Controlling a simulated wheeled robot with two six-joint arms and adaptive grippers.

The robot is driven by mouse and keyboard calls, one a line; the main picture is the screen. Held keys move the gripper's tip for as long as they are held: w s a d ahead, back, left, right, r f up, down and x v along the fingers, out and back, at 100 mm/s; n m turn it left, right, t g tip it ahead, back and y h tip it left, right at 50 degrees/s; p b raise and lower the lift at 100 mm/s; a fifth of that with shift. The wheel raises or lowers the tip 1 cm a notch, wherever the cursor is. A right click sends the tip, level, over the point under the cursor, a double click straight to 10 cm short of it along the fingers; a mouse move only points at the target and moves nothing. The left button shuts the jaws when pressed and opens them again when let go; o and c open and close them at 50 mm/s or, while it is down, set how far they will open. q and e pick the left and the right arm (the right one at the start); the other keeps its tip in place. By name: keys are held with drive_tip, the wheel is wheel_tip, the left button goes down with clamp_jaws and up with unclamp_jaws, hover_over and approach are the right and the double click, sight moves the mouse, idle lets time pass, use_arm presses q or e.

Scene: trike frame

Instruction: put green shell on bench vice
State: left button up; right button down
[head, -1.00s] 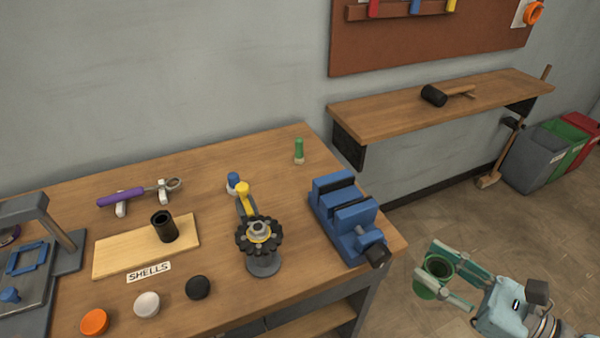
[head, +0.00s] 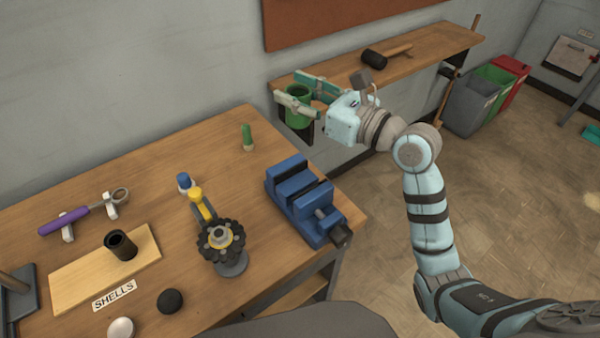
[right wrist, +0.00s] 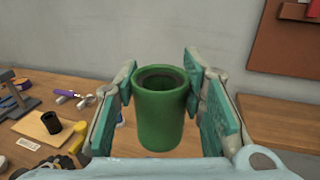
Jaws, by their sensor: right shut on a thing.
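The green shell (head: 299,108) is a hollow green cylinder, held upright between the fingers of my right gripper (head: 306,94). In the right wrist view the green shell (right wrist: 160,110) stands between the two pads with its open end up. My right gripper is shut on it, raised in the air above and behind the blue bench vice in the head view. The bench vice (head: 302,200) sits at the right edge of the workbench (head: 130,165), with nothing on it. My left gripper is not in view.
A black shell (head: 121,246) stands on the wooden board marked SHELLS. A small green-topped tool (head: 247,137) stands behind the vice. A yellow-and-black fixture (head: 220,240) stands left of it. A wall shelf (head: 400,65) holds a mallet (head: 385,56).

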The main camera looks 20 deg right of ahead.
drive_tip(key=f+b, duration=0.2)
drive_tip(key=f, duration=0.4)
drive_tip(key=f+b, duration=0.1)
drive_tip(key=f, duration=0.5)
drive_tip(key=f+b, duration=0.2)
drive_tip(key=f, duration=0.4)
drive_tip(key=shift+s+d+f+b, duration=0.25)
drive_tip(key=shift+f+b, duration=0.05)
drive_tip(key=shift+f, duration=0.15)
drive_tip(key=c, duration=1.1)
unclamp_jaws()
drive_tip(key=shift+o, duration=0.3)
drive_tip(key=shift+s+d, duration=0.1)
drive_tip(key=shift+s, duration=0.05)
drive_tip(key=b+v, duration=0.1)
drive_tip(key=v, duration=1)
drive_tip(key=shift+s+d+b, duration=0.15)
drive_tip(key=shift+s+b, duration=0.1)
drive_tip(key=shift+b, duration=0.1)
